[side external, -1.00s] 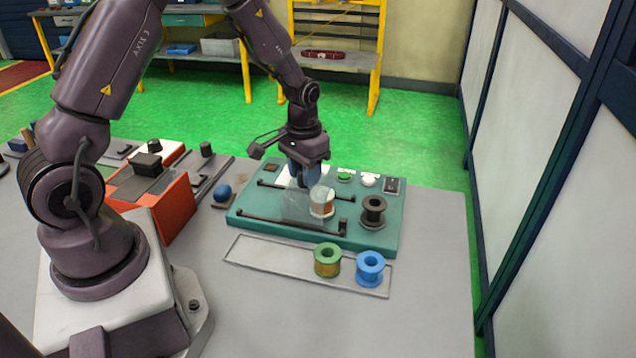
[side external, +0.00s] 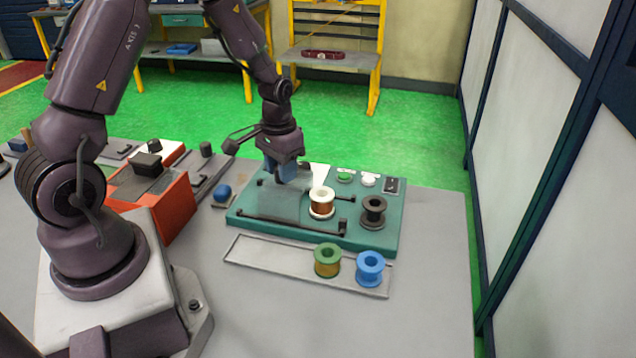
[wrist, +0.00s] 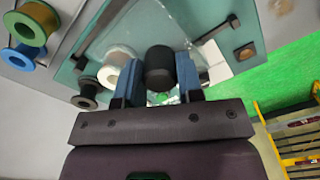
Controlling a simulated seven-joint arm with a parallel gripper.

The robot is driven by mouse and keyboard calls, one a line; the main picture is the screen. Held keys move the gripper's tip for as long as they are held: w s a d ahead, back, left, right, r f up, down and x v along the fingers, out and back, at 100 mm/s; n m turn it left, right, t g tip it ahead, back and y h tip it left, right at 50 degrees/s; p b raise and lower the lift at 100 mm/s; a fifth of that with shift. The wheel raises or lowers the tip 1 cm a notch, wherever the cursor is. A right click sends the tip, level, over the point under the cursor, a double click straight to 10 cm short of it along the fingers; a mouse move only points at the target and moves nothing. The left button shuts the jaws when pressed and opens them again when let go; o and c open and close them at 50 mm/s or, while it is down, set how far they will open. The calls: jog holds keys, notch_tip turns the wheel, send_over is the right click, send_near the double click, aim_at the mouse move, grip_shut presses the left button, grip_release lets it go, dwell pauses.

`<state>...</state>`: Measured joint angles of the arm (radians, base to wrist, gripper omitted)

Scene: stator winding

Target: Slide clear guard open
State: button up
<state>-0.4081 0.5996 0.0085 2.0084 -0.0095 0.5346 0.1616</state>
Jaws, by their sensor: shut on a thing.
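The clear guard (side external: 272,204) is a see-through panel between two dark rails on the teal fixture (side external: 240,222). It sits toward the left of the rails, beside the white spool with copper winding (side external: 321,205), which stands uncovered in the side view. My gripper (side external: 286,174) is over the guard. In the wrist view its blue fingers (wrist: 160,78) are shut on the black knob of the guard (wrist: 159,62). In the side view the gripper hides the knob.
A black spool (side external: 373,210) stands on the fixture's right side, near a green button (side external: 344,177). A green spool (side external: 327,261) and a blue spool (side external: 370,268) stand on the front tray (side external: 262,255). An orange box (side external: 178,212) is at left.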

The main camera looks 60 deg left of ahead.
jog(key=shift+s+a, duration=1.05)
jog(key=shift+a, duration=0.1)
jog(key=o, duration=0.7)
jog(key=shift+d, duration=0.1)
jog(key=shift+r, duration=3)
jog(key=s+d+r+m+t, duration=0.1)
jog(key=s+d+r+t, duration=0.1)
jog(key=s+d+r, duration=0.2)
jog(key=s+d+r+m+t, duration=0.1)
jog(key=s+d+r, duration=0.3)
jog(key=d+r, duration=0.3)
jog(key=s+d+r+m+t, duration=0.1)
jog(key=s+d+r+t, duration=0.1)
jog(key=s+d+r, duration=0.2)
jog(key=shift+d+r+t, duration=0.15)
jog(key=shift+d+r, duration=0.35)
jog(key=shift+r, duration=0.35)
jog(key=shift+d+r+t, duration=0.15)
jog(key=shift+d+r, duration=0.3)
jog(key=shift+r, duration=0.4)
